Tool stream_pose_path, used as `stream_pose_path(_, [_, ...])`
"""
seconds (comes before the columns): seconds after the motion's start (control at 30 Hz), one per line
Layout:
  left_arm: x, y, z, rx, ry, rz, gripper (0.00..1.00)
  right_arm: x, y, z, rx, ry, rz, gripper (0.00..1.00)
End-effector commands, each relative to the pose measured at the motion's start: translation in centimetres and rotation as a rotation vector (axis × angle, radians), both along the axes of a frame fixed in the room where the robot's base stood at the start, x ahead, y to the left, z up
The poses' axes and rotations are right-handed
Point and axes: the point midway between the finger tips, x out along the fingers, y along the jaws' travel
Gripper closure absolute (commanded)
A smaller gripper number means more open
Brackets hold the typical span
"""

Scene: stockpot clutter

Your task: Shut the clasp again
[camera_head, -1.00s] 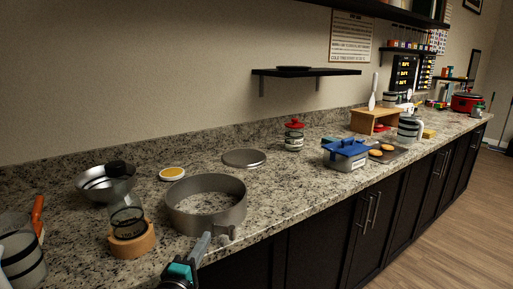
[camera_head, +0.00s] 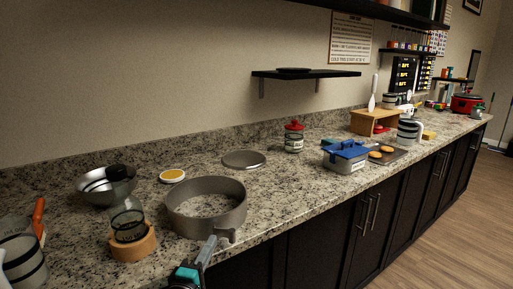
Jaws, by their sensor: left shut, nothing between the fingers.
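A grey metal pan ring (camera_head: 207,208), like a springform side, stands on the granite counter near its front edge. Its clasp (camera_head: 227,236) is a small grey piece on the ring's front right side and looks close against the wall. I cannot tell whether it is fully latched. My left gripper (camera_head: 211,241) comes up from the bottom, shut and empty, with its fingertips just left of the clasp. I cannot tell whether they touch it. My right gripper is not in view.
A glass jar in a wooden base (camera_head: 131,240) and a metal bowl (camera_head: 105,186) stand left of the ring. A flat grey disc (camera_head: 244,159) lies behind it. A blue-lidded box (camera_head: 345,155) stands further right. The counter between ring and box is clear.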

Motion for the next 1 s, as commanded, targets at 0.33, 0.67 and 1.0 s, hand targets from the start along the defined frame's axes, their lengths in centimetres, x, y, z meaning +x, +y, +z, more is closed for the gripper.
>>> stream_pose_path(0.33, [0.0, -0.2, -0.1, 0.0, 0.001, 0.0, 1.0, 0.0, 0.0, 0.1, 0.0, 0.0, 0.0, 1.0])
stream_pose_path(0.67, [0.2, -1.4, 0.0, 0.001, 0.0, 0.0, 1.0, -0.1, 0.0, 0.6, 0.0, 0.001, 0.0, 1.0])
stream_pose_path(1.0, [0.3, -1.5, 0.0, 0.0, 0.001, 0.0, 1.0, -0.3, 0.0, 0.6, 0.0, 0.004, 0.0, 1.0])
